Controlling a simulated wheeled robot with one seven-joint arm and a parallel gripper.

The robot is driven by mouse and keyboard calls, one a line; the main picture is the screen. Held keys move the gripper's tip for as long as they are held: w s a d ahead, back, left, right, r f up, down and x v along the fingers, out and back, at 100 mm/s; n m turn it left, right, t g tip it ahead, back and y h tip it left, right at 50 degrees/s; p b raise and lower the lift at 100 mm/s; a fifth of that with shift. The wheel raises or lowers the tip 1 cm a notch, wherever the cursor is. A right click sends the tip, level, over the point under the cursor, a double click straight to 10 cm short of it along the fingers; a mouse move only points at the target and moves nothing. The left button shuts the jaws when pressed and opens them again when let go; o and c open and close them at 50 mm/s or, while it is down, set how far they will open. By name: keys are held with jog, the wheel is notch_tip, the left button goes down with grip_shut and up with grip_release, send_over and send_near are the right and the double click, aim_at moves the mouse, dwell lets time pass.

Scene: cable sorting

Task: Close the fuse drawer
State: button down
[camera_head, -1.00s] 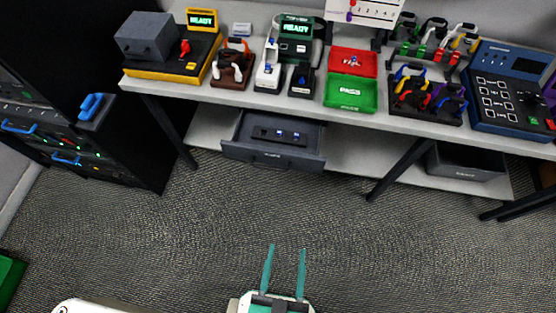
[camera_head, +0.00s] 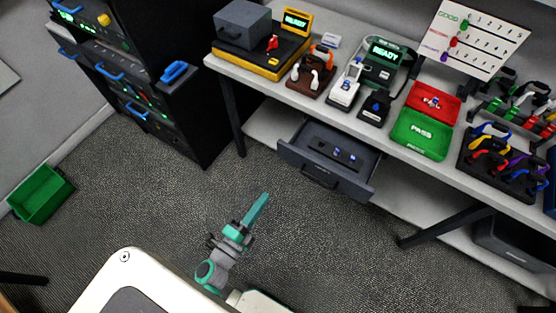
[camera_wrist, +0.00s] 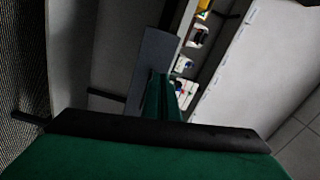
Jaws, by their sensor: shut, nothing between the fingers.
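The fuse drawer (camera_head: 310,169) is a dark grey drawer under the workbench, pulled out, with its front panel and handle facing me. A few small fuses (camera_head: 337,153) lie in a dark holder inside it. My gripper (camera_head: 262,198) has teal fingers, shut together and empty. It is over the floor in front of and left of the drawer, apart from it. In the wrist view my gripper's fingers (camera_wrist: 160,95) point ahead, and a grey panel (camera_wrist: 150,68) lies beyond them. I cannot tell for sure that this panel is the drawer.
The workbench (camera_head: 395,150) carries devices, a red tray (camera_head: 432,102) and a green tray (camera_head: 421,135). A bench leg (camera_head: 232,115) stands left of the drawer. A black rack (camera_head: 165,95) is farther left, and a green bin (camera_head: 42,195) is on the floor. The floor before the drawer is clear.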

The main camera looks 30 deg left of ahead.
jog(key=w+a+f+m, duration=0.1)
jog(key=w+a+m, duration=0.1)
jog(key=a, duration=0.1)
send_near(285, 154)
jog(key=w, duration=0.6)
jog(key=shift+w, duration=0.25)
jog(key=shift+w, duration=0.1)
